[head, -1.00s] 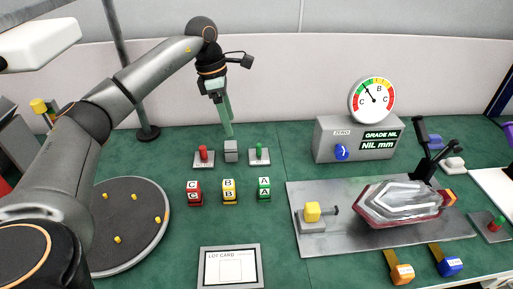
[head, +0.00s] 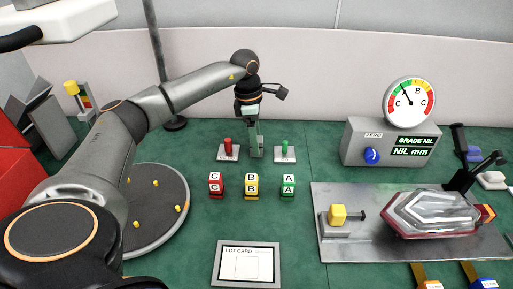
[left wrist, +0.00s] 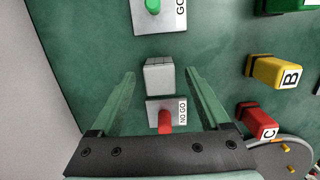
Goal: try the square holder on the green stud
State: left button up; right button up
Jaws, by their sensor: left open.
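The square holder, a small grey block (left wrist: 158,76), stands on the green table between two stud plates. In the left wrist view it sits between the fingertips of my left gripper (left wrist: 160,74), with a gap on each side. In the head view my left gripper (head: 256,150) points down over the block and mostly hides it. The gripper is open. The green stud (head: 285,146) stands upright on its GO plate (left wrist: 158,18), right of the gripper in the head view. The red stud (head: 228,146) stands on the NO GO plate (left wrist: 180,108) to the left. My right gripper is not in view.
Red, yellow and green lettered blocks (head: 251,186) stand in front of the studs. A round tray (head: 172,215) with yellow pegs is at left. A lot card (head: 247,263) lies in front.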

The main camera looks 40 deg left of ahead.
pick_arm(q)
jog(key=shift+f, duration=0.6)
grip_shut()
